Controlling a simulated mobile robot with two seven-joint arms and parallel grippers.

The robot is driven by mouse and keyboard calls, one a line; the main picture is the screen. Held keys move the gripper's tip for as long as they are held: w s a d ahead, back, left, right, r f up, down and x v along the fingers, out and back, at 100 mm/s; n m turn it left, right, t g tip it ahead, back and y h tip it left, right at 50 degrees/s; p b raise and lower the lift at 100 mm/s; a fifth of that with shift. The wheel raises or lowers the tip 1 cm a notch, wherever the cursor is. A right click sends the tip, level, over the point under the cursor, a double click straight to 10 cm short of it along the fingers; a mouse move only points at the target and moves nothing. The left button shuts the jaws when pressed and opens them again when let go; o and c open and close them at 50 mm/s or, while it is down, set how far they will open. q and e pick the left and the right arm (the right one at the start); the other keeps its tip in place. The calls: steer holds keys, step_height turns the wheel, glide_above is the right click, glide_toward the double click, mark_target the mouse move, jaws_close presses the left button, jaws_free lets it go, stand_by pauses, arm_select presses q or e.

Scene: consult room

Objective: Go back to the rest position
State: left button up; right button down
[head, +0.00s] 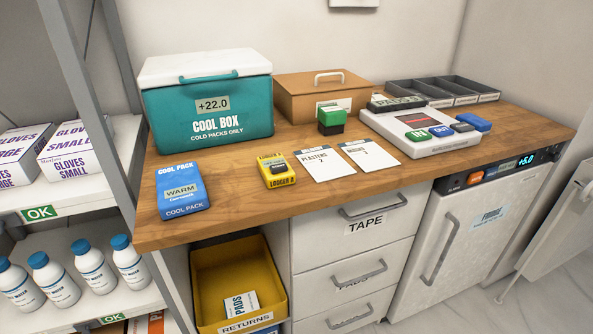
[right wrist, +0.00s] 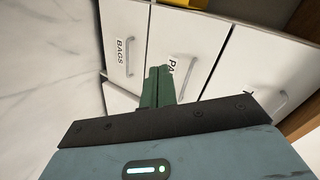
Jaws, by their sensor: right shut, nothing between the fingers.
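My right gripper (right wrist: 159,75) shows in the right wrist view. Its green fingers are together with nothing between them. They point toward white drawer fronts, between one labelled BAGS (right wrist: 124,52) and one whose label is partly covered by the fingers. I cannot tell how far the fingertips are from the drawers. Neither gripper shows in the head view, and my left gripper is in no view.
The wooden counter (head: 235,205) holds a teal cool box (head: 210,145), a blue cool pack (head: 181,190), a yellow logger (head: 276,170) and a brown box (head: 318,85). Below are a yellow returns bin (head: 205,275), drawers (head: 350,262) and a fridge (head: 465,235). Shelves stand left.

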steer(key=s+d+n+g+h, duration=0.15)
steer(key=s+n, duration=0.25)
steer(key=s, duration=0.6)
steer(key=s+d+f+n+g, duration=0.15)
steer(key=s+n, duration=0.25)
steer(key=s, duration=0.7)
steer(key=s+d+n+g+h, duration=0.1)
steer(key=s+d+n+g, duration=0.15)
steer(key=s, duration=0.75)
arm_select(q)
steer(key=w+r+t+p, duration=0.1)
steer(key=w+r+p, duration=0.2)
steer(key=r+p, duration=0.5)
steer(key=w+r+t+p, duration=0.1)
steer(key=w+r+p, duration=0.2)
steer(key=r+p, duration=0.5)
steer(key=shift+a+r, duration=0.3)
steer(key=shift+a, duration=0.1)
arm_select(e)
steer(key=w+r+n+t, duration=0.1)
steer(key=w+r+t, duration=0.2)
steer(key=r, duration=1.3)
steer(key=w, duration=0.3)
steer(key=shift+w+d+r, duration=0.15)
steer(key=shift+r, duration=0.15)
